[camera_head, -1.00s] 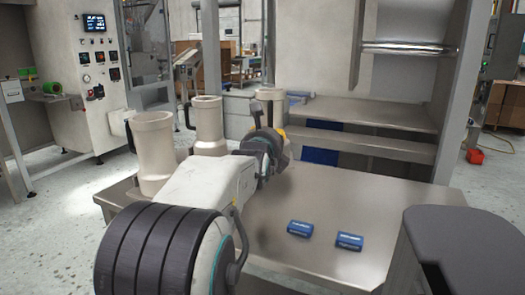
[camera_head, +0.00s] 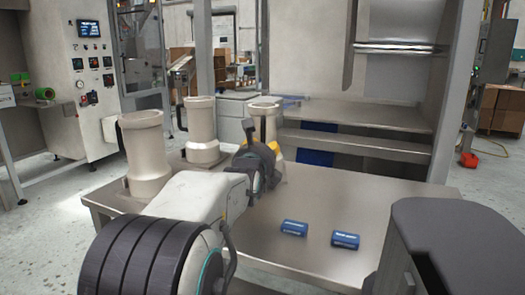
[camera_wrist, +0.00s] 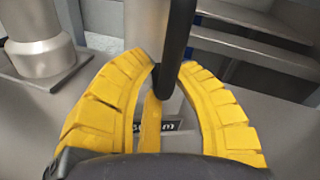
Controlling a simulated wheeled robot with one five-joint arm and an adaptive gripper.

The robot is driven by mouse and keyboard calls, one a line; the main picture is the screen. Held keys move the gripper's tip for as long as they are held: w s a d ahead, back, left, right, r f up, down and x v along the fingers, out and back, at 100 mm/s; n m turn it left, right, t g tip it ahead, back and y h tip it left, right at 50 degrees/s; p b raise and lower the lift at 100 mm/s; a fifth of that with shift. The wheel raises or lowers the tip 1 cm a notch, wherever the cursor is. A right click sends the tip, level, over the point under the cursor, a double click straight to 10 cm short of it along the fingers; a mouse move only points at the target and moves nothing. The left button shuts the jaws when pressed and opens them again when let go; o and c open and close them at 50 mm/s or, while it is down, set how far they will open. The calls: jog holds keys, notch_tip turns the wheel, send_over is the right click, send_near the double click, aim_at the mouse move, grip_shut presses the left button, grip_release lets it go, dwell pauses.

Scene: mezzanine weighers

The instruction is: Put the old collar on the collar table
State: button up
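Three cream, flared collars with dark handles show in the head view: one at the left (camera_head: 146,155), one in the middle (camera_head: 202,132) and one at the right (camera_head: 264,112). The left and middle ones stand upright on the steel table (camera_head: 330,195); I cannot tell which is the old one. My gripper (camera_wrist: 167,72) has yellow fingers, which close in on both sides of a black handle (camera_wrist: 178,35) beside a cream collar (camera_wrist: 146,25). This looks like the right collar; its foot is hidden. Another collar (camera_wrist: 38,38) stands to the left in the wrist view.
Two small blue items (camera_head: 294,228) (camera_head: 345,240) lie on the table's right half, otherwise clear. A steel bench with shelves (camera_head: 360,115) stands behind it. A control cabinet (camera_head: 92,85) is at the left. A dark label (camera_wrist: 165,126) shows between my fingers.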

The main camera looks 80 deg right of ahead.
jog(key=shift+o, duration=0.7)
jog(key=a+r, duration=0.1)
jog(key=a, duration=1.1)
jog(key=shift+p, duration=0.3)
